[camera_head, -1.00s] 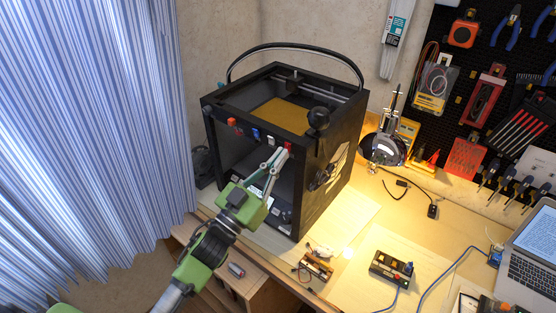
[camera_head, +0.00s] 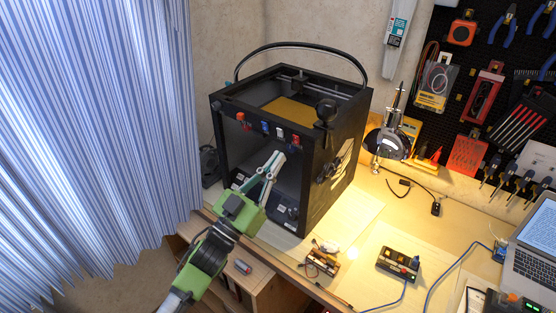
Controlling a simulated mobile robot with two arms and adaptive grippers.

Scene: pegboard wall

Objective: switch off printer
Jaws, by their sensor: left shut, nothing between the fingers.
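The printer (camera_head: 328,166) is a black box-shaped frame with an open top and front, standing on the wooden bench. A row of small coloured parts, red, blue and white, sits along its upper front edge. My left gripper (camera_head: 278,158) is green with grey fingers and is shut and empty. In the picture its fingertips lie over the printer's open front, a little below the white part; I cannot tell whether they touch anything. The printer's lower front is partly hidden behind the gripper. My right gripper is not in view.
A desk lamp (camera_head: 386,142) stands right of the printer. A small black box with buttons (camera_head: 398,263) and a small wooden-coloured device (camera_head: 322,262) lie on the bench. A laptop (camera_head: 535,255) is at the right edge. A striped curtain (camera_head: 95,130) hangs at the left.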

